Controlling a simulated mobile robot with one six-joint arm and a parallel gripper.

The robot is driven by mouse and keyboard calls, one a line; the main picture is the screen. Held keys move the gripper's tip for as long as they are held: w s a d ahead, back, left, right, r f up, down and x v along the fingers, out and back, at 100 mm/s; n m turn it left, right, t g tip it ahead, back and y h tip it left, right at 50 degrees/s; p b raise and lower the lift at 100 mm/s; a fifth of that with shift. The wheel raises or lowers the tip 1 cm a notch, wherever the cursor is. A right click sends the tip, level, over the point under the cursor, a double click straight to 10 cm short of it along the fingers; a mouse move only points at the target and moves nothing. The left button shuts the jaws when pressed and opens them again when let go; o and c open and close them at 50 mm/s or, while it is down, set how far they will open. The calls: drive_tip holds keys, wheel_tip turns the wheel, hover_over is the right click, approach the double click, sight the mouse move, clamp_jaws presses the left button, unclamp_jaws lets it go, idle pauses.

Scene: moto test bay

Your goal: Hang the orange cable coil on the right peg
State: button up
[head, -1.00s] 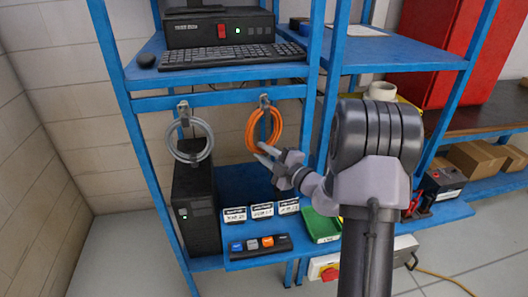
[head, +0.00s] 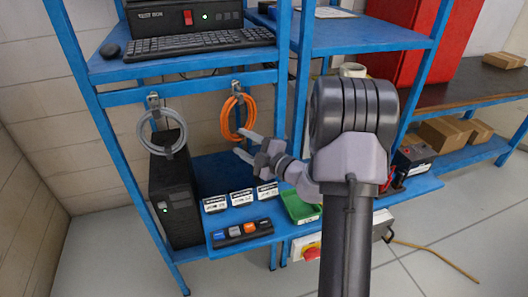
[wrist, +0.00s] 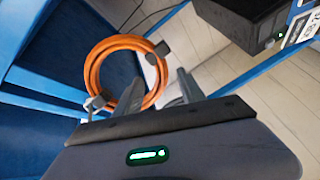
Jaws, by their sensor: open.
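The orange cable coil (head: 227,118) hangs from the right peg (head: 236,87) on the blue rack's crossbar. It also shows as a ring in the wrist view (wrist: 92,66), with two grey pieces on its rim. Which of these is the peg, I cannot tell. The left peg (head: 153,100) bears a grey cable coil (head: 141,133). My gripper (head: 238,143) is open at the orange coil's lower right in the head view. In the wrist view its fingers (wrist: 160,85) overlap the coil's near side. Nothing shows held between them; contact is unclear.
A shelf with a keyboard (head: 185,43) is above the pegs. A black tower (head: 175,200) stands below the grey coil. Free floor lies at the right.

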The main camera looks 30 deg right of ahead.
drive_tip(key=p+v, duration=0.3)
drive_tip(key=v, duration=1.2)
drive_tip(key=s+a+r+n+g+y, duration=0.15)
drive_tip(key=a+n+g+y, duration=0.25)
drive_tip(key=a+n, duration=0.45)
drive_tip(key=s+a+r+n+g+y, duration=0.1)
drive_tip(key=a+r+n+g+y, duration=0.2)
drive_tip(key=a+n, duration=0.6)
drive_tip(key=s+a+n+g+h, duration=0.3)
drive_tip(key=s+a+n+g, duration=0.4)
drive_tip(key=s+a+n, duration=0.7)
drive_tip(key=d+r+n+t+h, duration=0.1)
drive_tip(key=d+r+n+h, duration=0.1)
drive_tip(key=n, duration=0.8)
drive_tip(key=d+r+n+t+h+b, duration=0.1)
drive_tip(key=d+n+h, duration=0.2)
drive_tip(key=n, duration=0.7)
drive_tip(key=shift+s+r+t+h, duration=0.2)
drive_tip(key=shift+r+t+h, duration=0.15)
drive_tip(key=shift+h, duration=0.35)
drive_tip(key=shift+d, duration=0.1)
